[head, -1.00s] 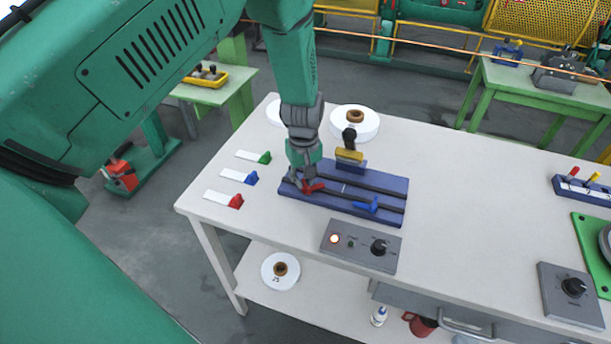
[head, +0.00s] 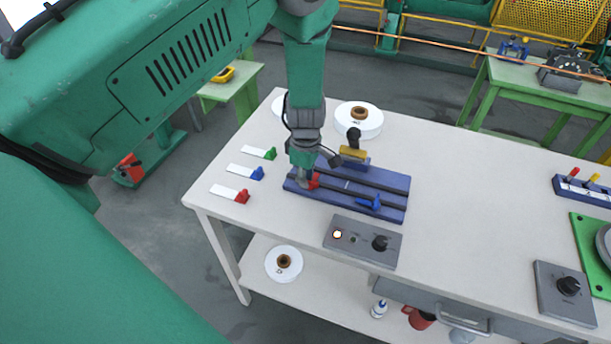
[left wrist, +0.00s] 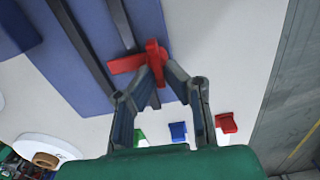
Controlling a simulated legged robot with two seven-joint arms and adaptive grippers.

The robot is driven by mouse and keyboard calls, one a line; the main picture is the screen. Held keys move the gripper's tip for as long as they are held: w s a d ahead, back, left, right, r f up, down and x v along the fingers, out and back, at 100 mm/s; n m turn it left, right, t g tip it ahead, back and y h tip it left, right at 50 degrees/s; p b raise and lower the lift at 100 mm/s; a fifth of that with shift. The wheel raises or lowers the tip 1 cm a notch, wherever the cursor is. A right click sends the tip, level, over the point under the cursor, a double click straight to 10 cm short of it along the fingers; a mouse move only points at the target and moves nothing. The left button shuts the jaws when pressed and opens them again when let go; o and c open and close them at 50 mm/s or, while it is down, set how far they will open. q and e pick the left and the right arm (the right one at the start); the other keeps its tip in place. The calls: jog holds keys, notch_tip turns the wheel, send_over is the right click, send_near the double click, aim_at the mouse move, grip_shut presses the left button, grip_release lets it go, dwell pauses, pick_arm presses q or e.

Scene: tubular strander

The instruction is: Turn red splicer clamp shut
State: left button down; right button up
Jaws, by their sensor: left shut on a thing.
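The blue splicer base (head: 345,206) lies on the white table with two dark rails along it. The red clamp (head: 314,181) sits at its left end, mostly hidden by my gripper in the head view. In the left wrist view the red clamp (left wrist: 127,64) shows as a cross-like shape over a dark rail. My left gripper (head: 304,182) is down at it. In the left wrist view its fingers (left wrist: 160,76) close in on the red clamp's upright part. The blue clamp (head: 370,202) sits near the right end. My right gripper is not in view.
A yellow-topped block with a black knob (head: 353,145) stands at the base's back edge. A grey control box (head: 362,243) with a lit lamp is in front. Green, blue and red tabs (head: 243,196) lie left. White spools (head: 372,122) stand behind.

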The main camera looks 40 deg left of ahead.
pick_arm(q)
jog(key=shift+w+d+n, duration=0.1)
jog(key=shift+d+n, duration=0.2)
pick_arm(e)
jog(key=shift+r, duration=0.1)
pick_arm(q)
jog(key=c, duration=1.7)
grip_release()
jog(key=shift+d+r, duration=0.1)
jog(key=shift+d, duration=0.05)
jog(key=shift+r, duration=0.1)
notch_tip(320, 180, up, 12)
jog(key=shift+w+f, duration=0.1)
jog(key=shift+f, duration=0.1)
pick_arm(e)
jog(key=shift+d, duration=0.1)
